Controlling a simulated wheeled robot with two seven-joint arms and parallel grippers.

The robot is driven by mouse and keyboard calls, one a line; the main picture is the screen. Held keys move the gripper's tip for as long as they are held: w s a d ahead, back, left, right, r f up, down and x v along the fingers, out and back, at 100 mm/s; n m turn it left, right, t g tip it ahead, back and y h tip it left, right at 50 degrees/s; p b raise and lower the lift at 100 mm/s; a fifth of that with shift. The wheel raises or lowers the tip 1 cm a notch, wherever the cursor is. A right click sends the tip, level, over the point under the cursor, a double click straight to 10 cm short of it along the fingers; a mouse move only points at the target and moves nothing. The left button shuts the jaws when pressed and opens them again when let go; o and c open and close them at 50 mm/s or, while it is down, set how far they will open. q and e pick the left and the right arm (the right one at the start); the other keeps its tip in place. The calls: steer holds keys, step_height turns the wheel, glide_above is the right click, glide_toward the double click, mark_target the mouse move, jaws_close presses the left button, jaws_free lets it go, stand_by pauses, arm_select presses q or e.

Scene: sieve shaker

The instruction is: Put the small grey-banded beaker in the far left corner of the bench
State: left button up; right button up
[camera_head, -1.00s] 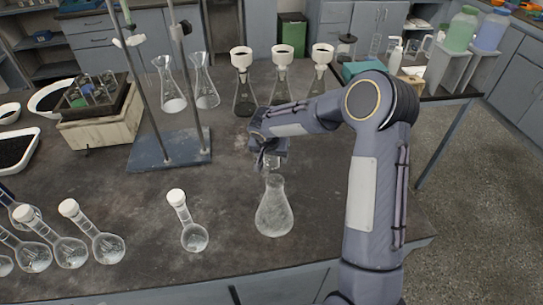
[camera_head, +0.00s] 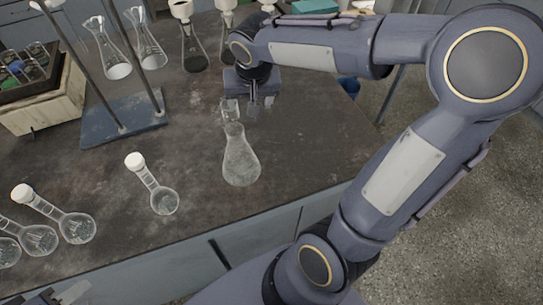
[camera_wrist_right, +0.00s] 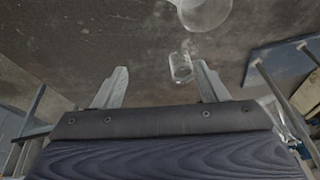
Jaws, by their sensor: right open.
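A small clear glass beaker (camera_head: 230,109) stands on the bench just behind the neck of a conical flask (camera_head: 240,160); a grey band is hard to make out. In the right wrist view the beaker (camera_wrist_right: 181,69) shows around the fingertip line, nearer the right-hand finger and not gripped. My right gripper (camera_head: 257,98) is open and low over the bench, just right of the beaker. Its two spread fingers (camera_wrist_right: 161,70) also show in the right wrist view. What seems to be a piece of my left gripper (camera_head: 66,295) shows at the bottom left edge; its jaws are unclear.
A stand with a blue-grey base (camera_head: 122,118) and two rods is left of the beaker. Conical flasks (camera_head: 193,55) stand behind, some with white funnels. Stoppered round flasks (camera_head: 163,200) line the front left. A wooden box (camera_head: 45,108) occupies the left. Bare bench lies right of the conical flask.

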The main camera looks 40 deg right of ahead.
steer(key=s+a+n+t+y, duration=0.1)
steer(key=s+a+n+y, duration=0.1)
steer(key=s, duration=0.7)
steer(key=s+a+f+n+t+y, duration=0.1)
steer(key=s+a, duration=0.3)
steer(key=s, duration=0.5)
steer(key=shift+s+n+y, duration=0.2)
steer(key=shift+n+y, duration=0.2)
steer(key=shift+y, duration=0.4)
